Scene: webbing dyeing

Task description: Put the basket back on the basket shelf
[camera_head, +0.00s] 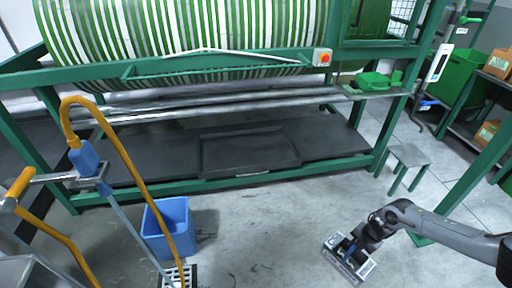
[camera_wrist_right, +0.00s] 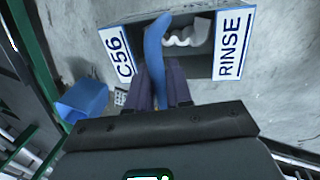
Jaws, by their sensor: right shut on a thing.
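The basket (camera_head: 346,263) is a small grey open box with white labelled ends, low at the right of the head view. In the right wrist view the basket (camera_wrist_right: 234,43) shows end labels "C56" and "RINSE", a blue handle (camera_wrist_right: 155,48) and a white wavy piece inside. My right gripper (camera_head: 356,241) is shut on the blue handle, also in the wrist view (camera_wrist_right: 163,88). The basket appears over the floor; I cannot tell its height. I cannot tell which surface is the basket shelf. My left gripper is out of view.
A green-framed machine with a striped roll (camera_head: 190,40) fills the back. A blue bin (camera_head: 168,228) and yellow hose (camera_head: 130,165) stand left. A small green stool (camera_head: 408,157) stands right of the machine. A rack with brown boxes (camera_head: 488,133) is far right, behind a green post.

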